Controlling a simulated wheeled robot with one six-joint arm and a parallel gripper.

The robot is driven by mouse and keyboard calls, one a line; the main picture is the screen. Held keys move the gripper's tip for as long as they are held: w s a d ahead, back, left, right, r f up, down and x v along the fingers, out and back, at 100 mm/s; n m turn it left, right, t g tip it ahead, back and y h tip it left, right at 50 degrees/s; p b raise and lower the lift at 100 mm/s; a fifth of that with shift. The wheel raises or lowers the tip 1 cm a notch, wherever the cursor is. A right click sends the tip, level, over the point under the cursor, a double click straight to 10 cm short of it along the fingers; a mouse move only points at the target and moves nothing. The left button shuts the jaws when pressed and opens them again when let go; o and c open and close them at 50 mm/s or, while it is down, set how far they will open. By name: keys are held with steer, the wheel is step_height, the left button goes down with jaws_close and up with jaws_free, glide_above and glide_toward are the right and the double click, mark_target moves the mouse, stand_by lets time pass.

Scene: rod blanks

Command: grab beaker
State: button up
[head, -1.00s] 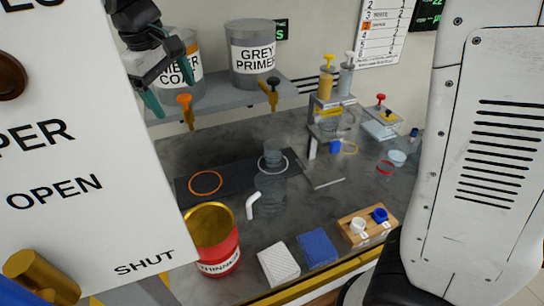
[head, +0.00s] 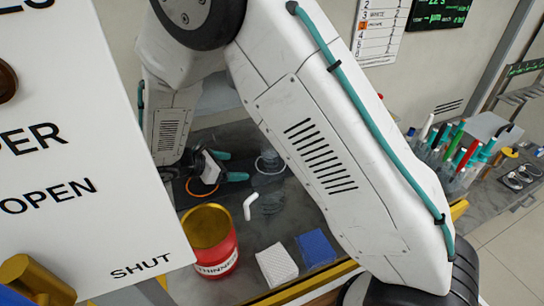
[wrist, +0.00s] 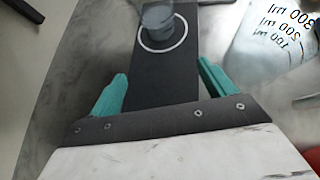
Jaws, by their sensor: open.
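A clear beaker (wrist: 158,20) stands inside a white ring on a dark mat (wrist: 160,75), at the top of the wrist view. In the head view the beaker (head: 270,160) and its white ring show faintly behind a larger clear vessel. My gripper (wrist: 162,72) is open, its teal fingers apart over the mat with nothing between them. The beaker is ahead of the fingertips. In the head view my gripper (head: 234,166) is low, left of the beaker, with its fingers pointing right toward it.
A large clear vessel with ml marks (wrist: 272,45) stands right of my gripper in the wrist view. A red thinner can (head: 211,240), white block (head: 276,264) and blue block (head: 316,248) stand nearer the front edge.

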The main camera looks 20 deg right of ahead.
mark_target(263, 162)
steer(key=d, duration=0.2)
steer(key=d+f+h, duration=0.1)
steer(key=d, duration=0.1)
steer(key=d+f+h, duration=0.1)
steer(key=d, duration=0.1)
steer(key=shift+w+d+n+t, duration=0.2)
steer(key=shift+n+t, duration=0.1)
steer(key=shift+t, duration=0.1)
steer(key=x, duration=0.5)
steer(key=shift+w+f, duration=0.1)
steer(key=c, duration=1.2)
